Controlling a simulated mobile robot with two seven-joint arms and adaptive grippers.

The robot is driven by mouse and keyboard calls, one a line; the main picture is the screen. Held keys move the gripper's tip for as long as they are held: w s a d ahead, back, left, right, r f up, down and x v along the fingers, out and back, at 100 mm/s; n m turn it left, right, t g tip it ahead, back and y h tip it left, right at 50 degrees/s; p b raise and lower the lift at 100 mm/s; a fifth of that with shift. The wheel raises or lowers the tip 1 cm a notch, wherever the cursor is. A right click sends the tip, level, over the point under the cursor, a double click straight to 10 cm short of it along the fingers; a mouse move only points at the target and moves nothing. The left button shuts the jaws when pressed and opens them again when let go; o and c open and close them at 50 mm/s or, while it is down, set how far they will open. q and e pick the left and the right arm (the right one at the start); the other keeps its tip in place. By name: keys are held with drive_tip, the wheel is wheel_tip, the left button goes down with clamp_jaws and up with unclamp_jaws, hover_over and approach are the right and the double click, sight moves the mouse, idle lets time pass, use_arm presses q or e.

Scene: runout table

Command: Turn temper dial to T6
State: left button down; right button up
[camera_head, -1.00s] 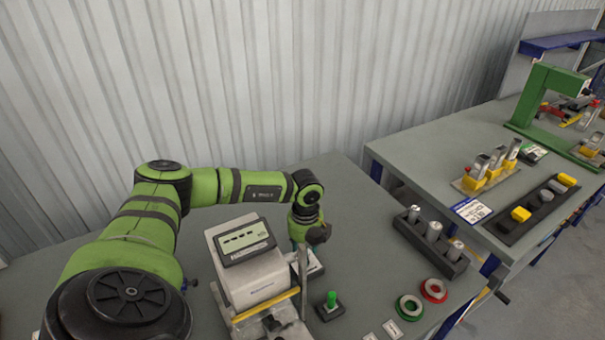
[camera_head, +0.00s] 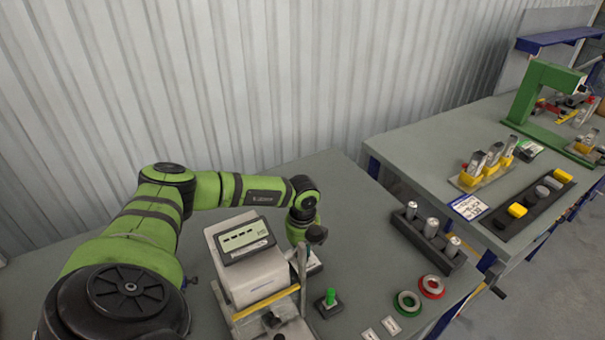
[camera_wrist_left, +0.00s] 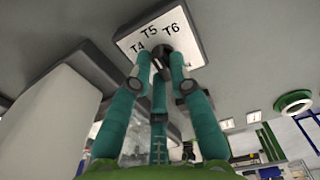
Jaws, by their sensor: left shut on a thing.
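The temper dial's white plate (camera_wrist_left: 190,52) shows the marks T4, T5 and T6 in the left wrist view. Its dark knob (camera_wrist_left: 161,58) sits below the marks, between the fingertips of my left gripper (camera_wrist_left: 160,74). My left gripper is shut on the knob. I cannot tell which mark the knob points to. In the head view the plate (camera_head: 314,263) shows only partly, beside the white machine (camera_head: 247,265), under my left wrist; the fingertips are hidden there. My right gripper is not in view.
A metal post (camera_head: 303,270) stands close to the gripper. In front are a green-topped button block (camera_head: 329,303), a green ring (camera_head: 401,308) and a red ring (camera_head: 431,293). A dark rack (camera_head: 440,252) with metal cylinders stands to the right. The table behind my wrist is clear.

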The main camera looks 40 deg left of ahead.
use_arm(q)
drive_tip(key=shift+a+f+m+b, duration=0.1)
drive_tip(key=shift+m+b, duration=0.35)
drive_tip(key=shift+m, duration=0.35)
drive_tip(key=shift+m+b, duration=0.45)
drive_tip(key=shift+m, duration=0.25)
drive_tip(key=m+b, duration=0.2)
drive_tip(key=m, duration=0.1)
drive_tip(key=shift+w+a+m, duration=0.1)
drive_tip(key=shift+m, duration=0.3)
drive_tip(key=shift+m+b, duration=0.65)
drive_tip(key=shift+m, duration=0.15)
drive_tip(key=shift+r, duration=0.2)
drive_tip(key=c, duration=1.1)
unclamp_jaws()
drive_tip(key=shift+c, duration=0.2)
drive_tip(key=shift+f, duration=0.1)
